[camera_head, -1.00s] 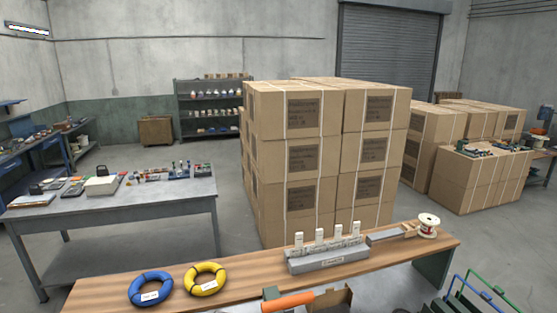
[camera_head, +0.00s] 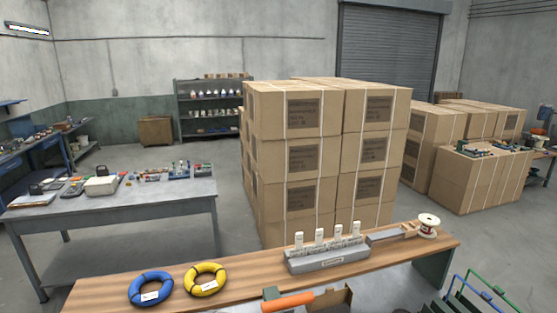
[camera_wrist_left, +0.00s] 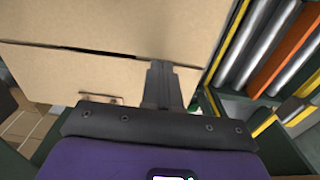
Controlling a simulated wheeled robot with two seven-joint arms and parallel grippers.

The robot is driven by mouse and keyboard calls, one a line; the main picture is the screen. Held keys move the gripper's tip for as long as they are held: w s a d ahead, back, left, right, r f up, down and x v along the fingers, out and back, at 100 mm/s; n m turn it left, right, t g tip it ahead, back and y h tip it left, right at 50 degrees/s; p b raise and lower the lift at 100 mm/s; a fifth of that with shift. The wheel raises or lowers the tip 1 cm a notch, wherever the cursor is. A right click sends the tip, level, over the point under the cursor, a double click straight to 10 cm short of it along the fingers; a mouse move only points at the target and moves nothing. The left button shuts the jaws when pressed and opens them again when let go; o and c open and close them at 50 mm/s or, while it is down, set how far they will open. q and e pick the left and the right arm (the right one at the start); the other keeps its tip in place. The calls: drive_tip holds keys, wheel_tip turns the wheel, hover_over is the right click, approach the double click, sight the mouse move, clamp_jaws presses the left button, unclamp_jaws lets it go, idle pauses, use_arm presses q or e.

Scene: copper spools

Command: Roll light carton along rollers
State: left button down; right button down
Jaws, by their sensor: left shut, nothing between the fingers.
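A tan carton (camera_wrist_left: 100,25) fills the upper left of the left wrist view, with a dark seam running across it. My left gripper (camera_wrist_left: 162,68) is shut and empty, its fingers over the lower part of the carton in that view. I cannot tell whether the fingers touch the carton. Rollers (camera_wrist_left: 262,42), grey with one orange, lie to the right of the carton between yellow-edged rails. The head view shows neither gripper. My right gripper is out of sight.
A wooden bench (camera_head: 110,290) crosses the front of the head view with a blue coil (camera_head: 150,287), a yellow coil (camera_head: 205,278), a grey fuse block (camera_head: 328,260) and a spool (camera_head: 428,225). Tall stacked boxes (camera_head: 315,150) stand behind it. Open floor lies left of the stack.

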use_arm(q)
drive_tip(key=shift+f, duration=0.1)
drive_tip(key=shift+f+b, duration=0.65)
drive_tip(key=shift+f, duration=0.1)
drive_tip(key=s+a, duration=0.3)
drive_tip(key=a, duration=0.6)
drive_tip(key=shift+s+a+f+b, duration=0.2)
drive_tip(key=shift+a+f+b, duration=0.05)
drive_tip(key=shift+a+b, duration=0.15)
drive_tip(key=shift+r, duration=0.1)
idle(0.7)
wheel_tip(320, 180, up, 8)
drive_tip(key=p, duration=0.6)
drive_tip(key=shift+w, duration=0.25)
